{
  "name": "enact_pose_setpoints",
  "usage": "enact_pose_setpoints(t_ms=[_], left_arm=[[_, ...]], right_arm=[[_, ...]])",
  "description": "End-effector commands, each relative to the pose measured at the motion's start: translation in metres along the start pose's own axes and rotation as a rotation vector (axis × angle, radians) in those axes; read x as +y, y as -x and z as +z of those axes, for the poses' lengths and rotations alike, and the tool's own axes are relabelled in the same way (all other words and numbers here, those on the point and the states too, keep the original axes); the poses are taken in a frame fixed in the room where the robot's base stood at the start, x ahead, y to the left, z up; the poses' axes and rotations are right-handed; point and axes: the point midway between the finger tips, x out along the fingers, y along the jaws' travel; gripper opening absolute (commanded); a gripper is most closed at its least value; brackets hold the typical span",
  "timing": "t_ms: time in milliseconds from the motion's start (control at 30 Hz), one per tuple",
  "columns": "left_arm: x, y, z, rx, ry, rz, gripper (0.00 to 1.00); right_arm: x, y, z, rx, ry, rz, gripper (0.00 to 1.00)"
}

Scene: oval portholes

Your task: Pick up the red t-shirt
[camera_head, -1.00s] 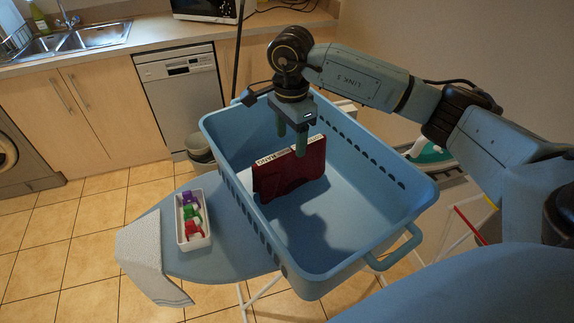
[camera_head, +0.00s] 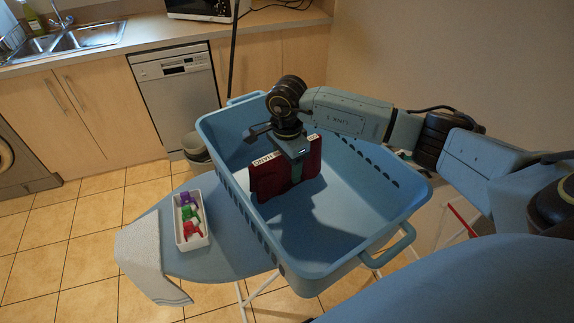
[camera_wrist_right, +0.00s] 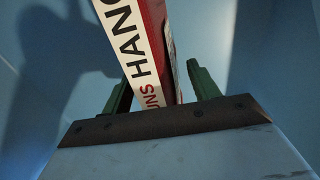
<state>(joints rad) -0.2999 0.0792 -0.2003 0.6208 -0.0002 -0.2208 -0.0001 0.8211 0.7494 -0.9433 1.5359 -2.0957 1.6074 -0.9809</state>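The red t-shirt (camera_head: 272,182) is a flat, dark red folded block standing on edge in the blue laundry basket (camera_head: 345,262). A white strip with lettering runs along its top edge. My right gripper (camera_head: 291,172) is low over it, with one finger in front of its near face and the other hidden behind it. In the right wrist view the t-shirt (camera_wrist_right: 168,42) stands between the two green fingers (camera_wrist_right: 162,88), with a gap towards the right finger. The right gripper is open. My left gripper is out of view.
The basket's walls rise around the t-shirt and its right part is empty. A white tray (camera_head: 206,242) with purple, green and red clips sits on the blue ironing board (camera_head: 236,262) to the left. A grey-white cloth (camera_head: 145,262) hangs over the board's end.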

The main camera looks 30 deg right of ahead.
Motion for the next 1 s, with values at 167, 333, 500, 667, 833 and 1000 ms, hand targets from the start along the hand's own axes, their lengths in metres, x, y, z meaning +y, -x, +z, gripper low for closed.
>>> enact_pose_setpoints(t_ms=[167, 333, 500, 667, 833, 1000], left_arm=[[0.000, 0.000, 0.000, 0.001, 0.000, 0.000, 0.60], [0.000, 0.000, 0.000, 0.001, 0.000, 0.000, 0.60], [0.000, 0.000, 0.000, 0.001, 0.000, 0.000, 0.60], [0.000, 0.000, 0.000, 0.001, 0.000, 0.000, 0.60], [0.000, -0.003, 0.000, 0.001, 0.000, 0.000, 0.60], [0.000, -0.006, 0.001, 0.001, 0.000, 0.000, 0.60]], right_arm=[[0.000, 0.000, 0.000, 0.000, 0.000, 0.000, 0.38], [0.000, 0.001, 0.000, 0.000, 0.000, 0.000, 0.16], [0.000, 0.001, 0.000, 0.000, -0.001, -0.001, 0.08], [-0.001, 0.004, 0.000, 0.000, -0.001, -0.002, 0.08], [-0.001, 0.029, 0.000, 0.000, 0.001, -0.006, 0.08], [-0.002, 0.065, 0.000, 0.000, 0.000, -0.006, 0.08]])
